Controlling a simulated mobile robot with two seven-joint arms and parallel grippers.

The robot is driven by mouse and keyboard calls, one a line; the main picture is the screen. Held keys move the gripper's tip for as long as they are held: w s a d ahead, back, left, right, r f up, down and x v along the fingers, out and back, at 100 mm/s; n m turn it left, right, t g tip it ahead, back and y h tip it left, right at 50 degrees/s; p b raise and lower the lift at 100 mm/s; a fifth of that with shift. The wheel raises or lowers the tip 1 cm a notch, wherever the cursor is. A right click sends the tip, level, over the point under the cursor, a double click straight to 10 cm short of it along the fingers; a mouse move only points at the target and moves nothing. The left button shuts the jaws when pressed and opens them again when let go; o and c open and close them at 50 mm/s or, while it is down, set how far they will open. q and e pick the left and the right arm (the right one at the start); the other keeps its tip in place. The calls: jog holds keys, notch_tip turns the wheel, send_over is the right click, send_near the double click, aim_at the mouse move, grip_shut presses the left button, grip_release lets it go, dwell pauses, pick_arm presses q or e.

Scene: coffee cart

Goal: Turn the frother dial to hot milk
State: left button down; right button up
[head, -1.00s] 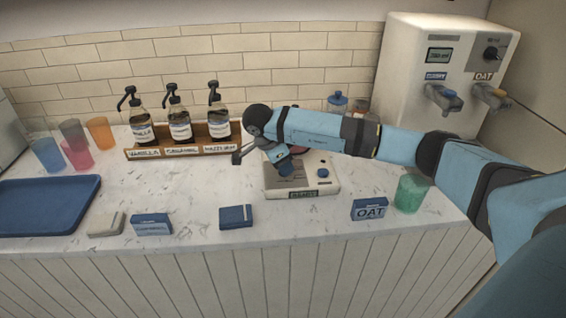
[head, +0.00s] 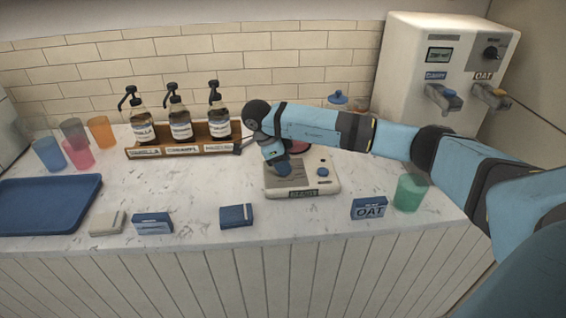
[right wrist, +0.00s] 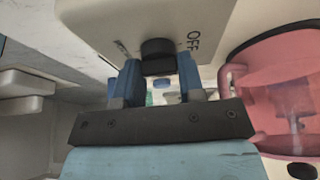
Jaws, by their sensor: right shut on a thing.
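In the right wrist view the gripper (right wrist: 158,82) is shut on the black frother dial (right wrist: 158,50), one blue finger on each side. An "OFF" mark (right wrist: 193,40) shows right of the dial; the pointer's setting cannot be read. A pink see-through jug (right wrist: 285,90) stands close on the right, mostly hidden behind my arm in the head view. My left gripper is not in view.
A bottle rack (head: 190,149) stands behind left of the frother, close to my right wrist. A dispenser (head: 410,60) stands back right. The counter front-left of the frother has free room.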

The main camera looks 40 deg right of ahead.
jog(key=o, duration=0.9)
jog(key=shift+r, duration=0.1)
jog(key=p+v, duration=0.1)
jog(key=v, duration=1.2)
jog(key=shift+w+a+r, duration=0.15)
jog(key=shift+r, duration=0.15)
